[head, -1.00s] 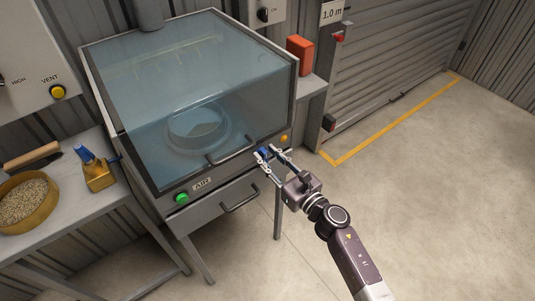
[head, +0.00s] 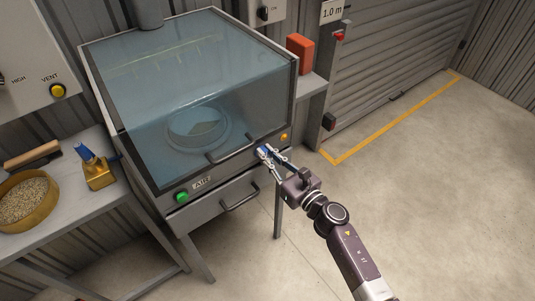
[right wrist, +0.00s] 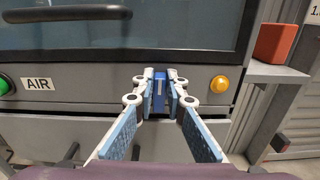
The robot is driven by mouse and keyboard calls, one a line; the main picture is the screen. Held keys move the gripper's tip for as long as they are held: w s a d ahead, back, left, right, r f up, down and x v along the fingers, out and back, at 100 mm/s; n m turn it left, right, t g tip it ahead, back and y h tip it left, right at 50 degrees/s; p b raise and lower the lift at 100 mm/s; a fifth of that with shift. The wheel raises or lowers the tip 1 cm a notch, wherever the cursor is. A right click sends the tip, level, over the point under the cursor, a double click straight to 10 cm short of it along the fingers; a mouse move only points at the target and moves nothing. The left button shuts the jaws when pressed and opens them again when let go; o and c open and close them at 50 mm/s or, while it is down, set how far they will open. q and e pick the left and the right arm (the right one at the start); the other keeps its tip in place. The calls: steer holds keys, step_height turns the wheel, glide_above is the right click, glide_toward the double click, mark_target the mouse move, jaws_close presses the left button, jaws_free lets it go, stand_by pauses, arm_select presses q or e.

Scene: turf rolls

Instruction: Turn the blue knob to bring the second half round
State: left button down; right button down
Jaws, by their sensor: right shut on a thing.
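The blue knob (right wrist: 159,92) sits on the front panel of the glass-fronted cabinet (head: 240,169), between the AIR label and a yellow-orange button. My right gripper (right wrist: 161,88) is shut on the knob, with one finger on each side of it. In the head view the right gripper (head: 265,153) reaches the panel from the lower right and its fingers mostly hide the knob. Behind the tinted glass lies a round dish-like part (head: 197,129) with a paler piece in it. My left gripper is in neither view.
A green button (head: 181,197) and a yellow-orange button (head: 284,137) flank the knob. The cabinet door handle (head: 232,149) runs just above it. The floor at right is clear.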

steer(key=shift+f+m+p, duration=0.2)
steer(key=shift+f+m, duration=0.45)
steer(key=shift+m, duration=5.3)
steer(key=shift+f+m+p, duration=0.25)
steer(key=shift+f+m, duration=0.45)
steer(key=shift+m, duration=5.2)
steer(key=shift+f+m+p, duration=0.2)
steer(key=shift+f+m, duration=0.45)
steer(key=shift+m, duration=5.3)
steer(key=c, duration=2)
jaws_free()
steer(key=shift+o, duration=0.2)
steer(key=shift+s, duration=0.1)
steer(key=v, duration=1.2)
